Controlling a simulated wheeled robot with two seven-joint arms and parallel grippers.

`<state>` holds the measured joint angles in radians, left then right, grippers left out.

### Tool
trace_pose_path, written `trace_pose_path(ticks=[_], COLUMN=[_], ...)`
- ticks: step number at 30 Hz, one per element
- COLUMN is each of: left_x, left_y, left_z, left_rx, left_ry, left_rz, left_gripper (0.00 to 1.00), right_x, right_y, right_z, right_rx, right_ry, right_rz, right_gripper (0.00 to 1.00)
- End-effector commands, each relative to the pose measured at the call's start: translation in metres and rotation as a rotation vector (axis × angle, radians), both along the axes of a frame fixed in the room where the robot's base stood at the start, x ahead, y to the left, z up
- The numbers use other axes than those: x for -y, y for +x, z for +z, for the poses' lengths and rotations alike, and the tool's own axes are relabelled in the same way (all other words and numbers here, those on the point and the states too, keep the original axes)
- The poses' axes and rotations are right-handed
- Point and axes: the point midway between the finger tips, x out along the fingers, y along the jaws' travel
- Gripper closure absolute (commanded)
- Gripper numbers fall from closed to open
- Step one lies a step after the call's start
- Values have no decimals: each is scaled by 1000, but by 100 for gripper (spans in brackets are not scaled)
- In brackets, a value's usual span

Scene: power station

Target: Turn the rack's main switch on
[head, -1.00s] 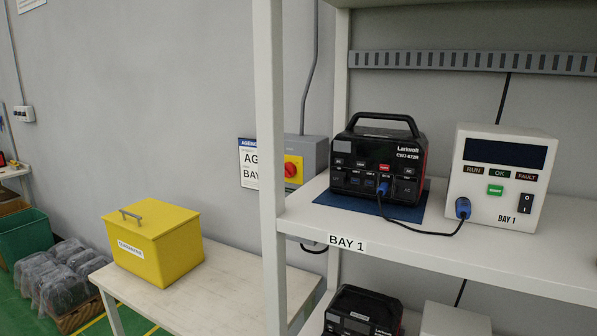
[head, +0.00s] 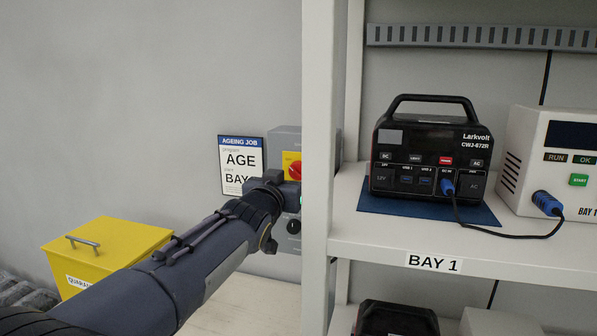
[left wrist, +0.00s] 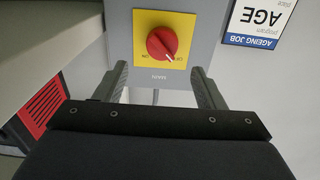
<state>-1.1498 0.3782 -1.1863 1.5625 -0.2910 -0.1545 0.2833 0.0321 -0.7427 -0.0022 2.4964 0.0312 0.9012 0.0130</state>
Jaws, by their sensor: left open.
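The main switch is a red rotary knob (left wrist: 161,43) on a yellow plate (left wrist: 182,23), fixed to a grey wall box (head: 287,137). The left wrist view looks upside down. There, the white mark on the knob points to the lower right, towards small lettering that seems to read OFF. In the head view the red knob (head: 295,171) is partly hidden by the rack post. My left gripper (left wrist: 158,88) is open and empty; its two fingers point at the box, on either side below the knob, apart from it. My right gripper is out of view.
The white rack post (head: 317,110) stands close on the right of the box. A notice (head: 240,160) hangs to its left. The shelf (head: 375,238) holds a power station (head: 430,150) and a white tester (head: 580,130). A yellow bin (head: 110,245) stands lower left.

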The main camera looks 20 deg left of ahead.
Motion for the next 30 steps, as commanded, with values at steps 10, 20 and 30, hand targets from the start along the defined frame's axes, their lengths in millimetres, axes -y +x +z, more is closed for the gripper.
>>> trace_pose_path(ticks=[10,20,30], left_x=[-1,0,1], left_y=[45,65,64], left_z=[1,-2,-2], left_rx=[-5,-5,-5], left_ry=[1,-3,-4], left_rz=[4,2,1], left_gripper=[37,37,56], right_x=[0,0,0], right_y=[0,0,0], right_z=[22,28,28], right_rx=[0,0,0], right_ry=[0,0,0], right_rz=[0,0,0], right_gripper=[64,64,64])
